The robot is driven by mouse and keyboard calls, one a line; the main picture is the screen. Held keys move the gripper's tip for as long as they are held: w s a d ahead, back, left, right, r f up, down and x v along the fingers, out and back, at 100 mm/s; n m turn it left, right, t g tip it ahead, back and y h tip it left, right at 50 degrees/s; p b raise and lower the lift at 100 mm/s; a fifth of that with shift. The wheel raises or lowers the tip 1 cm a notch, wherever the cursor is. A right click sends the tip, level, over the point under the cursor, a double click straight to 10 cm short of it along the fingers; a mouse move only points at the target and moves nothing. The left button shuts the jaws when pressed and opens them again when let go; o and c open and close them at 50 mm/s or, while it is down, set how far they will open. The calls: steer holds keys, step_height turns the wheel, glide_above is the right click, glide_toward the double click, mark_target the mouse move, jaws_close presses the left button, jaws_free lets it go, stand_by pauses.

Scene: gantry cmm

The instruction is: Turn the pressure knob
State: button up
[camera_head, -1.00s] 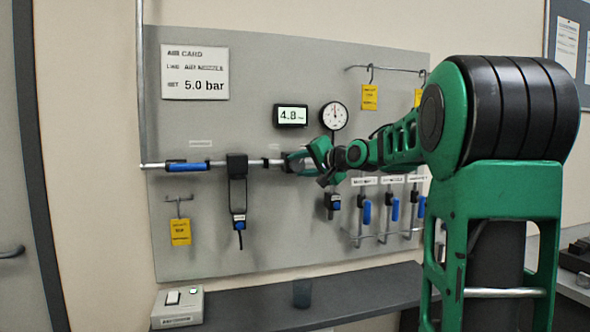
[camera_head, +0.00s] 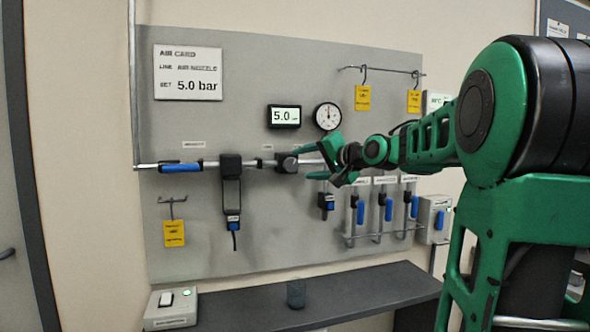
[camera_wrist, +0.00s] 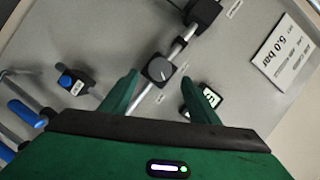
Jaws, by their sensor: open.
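The pressure knob (camera_head: 286,162) is a dark round knob on the horizontal pipe across the grey panel. In the wrist view the knob (camera_wrist: 158,70) shows a light pointer line on its face. My gripper (camera_head: 305,162) is open, with green fingers pointing at the panel. In the wrist view the fingers (camera_wrist: 160,82) lie either side of the knob in the picture, apart from it. The digital display (camera_head: 284,116) reads 5.0. The card (camera_head: 188,72) on the panel shows SET 5.0 bar.
A round dial gauge (camera_head: 328,116) sits beside the display. A blue-handled valve (camera_head: 181,168) and a black regulator (camera_head: 230,168) are left along the pipe. Blue-handled tools (camera_head: 388,210) hang below my gripper. A dark shelf (camera_head: 350,293) holds a small cup (camera_head: 296,293).

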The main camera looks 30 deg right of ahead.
steer(key=shift+v, duration=1.85)
steer(key=shift+f, duration=0.1)
steer(key=s+a+f+n+g, duration=0.1)
steer(key=s+f+g, duration=0.25)
steer(key=f, duration=0.35)
steer(key=s+a+f+n+g+h, duration=0.1)
steer(key=s+a+f+g, duration=0.1)
steer(key=s+f, duration=0.35)
steer(key=s+a+f+n+g, duration=0.1)
steer(key=s+f+g, duration=0.15)
steer(key=f, duration=0.65)
steer(key=s+a+f+g, duration=0.2)
steer(key=s+f, duration=0.2)
steer(key=s, duration=0.3)
steer(key=s+a+f+n+g, duration=0.1)
steer(key=s+f+g, duration=0.2)
steer(key=s, duration=0.5)
steer(key=s+a+f+n+g, duration=0.1)
steer(key=s+a+f+g, duration=0.1)
steer(key=s+f, duration=0.4)
steer(key=shift+s+a+g, duration=0.3)
steer(key=shift+s+g, duration=0.2)
steer(key=shift+s, duration=0.7)
